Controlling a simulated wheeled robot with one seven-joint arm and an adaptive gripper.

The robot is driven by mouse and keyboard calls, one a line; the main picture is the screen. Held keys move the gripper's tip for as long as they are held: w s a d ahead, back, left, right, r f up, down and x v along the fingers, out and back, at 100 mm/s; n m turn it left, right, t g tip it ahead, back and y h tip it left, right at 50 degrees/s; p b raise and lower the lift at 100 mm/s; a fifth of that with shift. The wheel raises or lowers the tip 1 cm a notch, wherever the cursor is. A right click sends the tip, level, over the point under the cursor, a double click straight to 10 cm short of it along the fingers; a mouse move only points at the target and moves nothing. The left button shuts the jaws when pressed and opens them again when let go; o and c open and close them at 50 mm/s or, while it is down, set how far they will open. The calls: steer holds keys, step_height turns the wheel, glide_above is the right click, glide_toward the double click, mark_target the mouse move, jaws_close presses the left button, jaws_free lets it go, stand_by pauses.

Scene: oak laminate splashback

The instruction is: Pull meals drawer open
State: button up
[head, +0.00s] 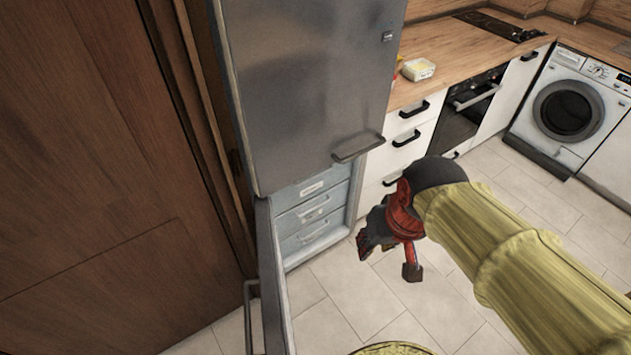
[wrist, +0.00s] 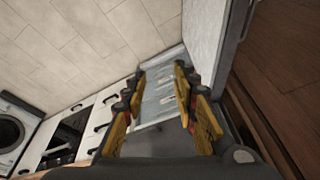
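The lower freezer compartment of the tall grey fridge-freezer stands open and shows a stack of pale blue-grey drawers (head: 309,213) with handles. All the drawers look pushed in. Labels are too small to read, so I cannot tell which is the meals drawer. The stack also shows between my fingers in the wrist view (wrist: 158,101). My gripper (head: 385,243) is in front of and to the right of the stack in the head view, apart from it. In the wrist view my gripper (wrist: 158,82) has its yellow fingers spread, with nothing between them.
The open freezer door (head: 272,285) stands left of the drawers, with its handle on the outer side. The closed upper fridge door (head: 300,95) is above. White cabinets (head: 405,138), an oven (head: 466,110) and a washing machine (head: 570,108) line the right. The tiled floor is clear.

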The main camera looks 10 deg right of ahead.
steer(key=w+a+f+m+y+b, duration=0.1)
steer(key=w+a+f+m+y, duration=0.3)
steer(key=w+f+m, duration=0.5)
steer(key=w+a+f+m+g+y, duration=0.1)
steer(key=w+a+f+m+y, duration=0.35)
steer(key=f, duration=0.65)
steer(key=w+a+f+m+y+b, duration=0.1)
steer(key=w+a+f+m+y, duration=0.3)
steer(key=w+f+m, duration=0.5)
steer(key=w+d+f+m+t+h, duration=0.1)
steer(key=w+d+f+m+t, duration=0.2)
steer(key=w+m, duration=0.4)
steer(key=w+d+f+m+t+h, duration=0.1)
steer(key=w+f+m+t, duration=0.3)
steer(key=w+f+m, duration=0.25)
steer(key=w+d+r+m+t+h, duration=0.2)
steer(key=w+d+m+t+h, duration=0.3)
steer(key=w+d+m, duration=0.7)
steer(key=w+a+f+b, duration=0.2)
steer(key=w+a, duration=0.3)
steer(key=shift+m+b, duration=0.3)
steer(key=shift+c, duration=1)
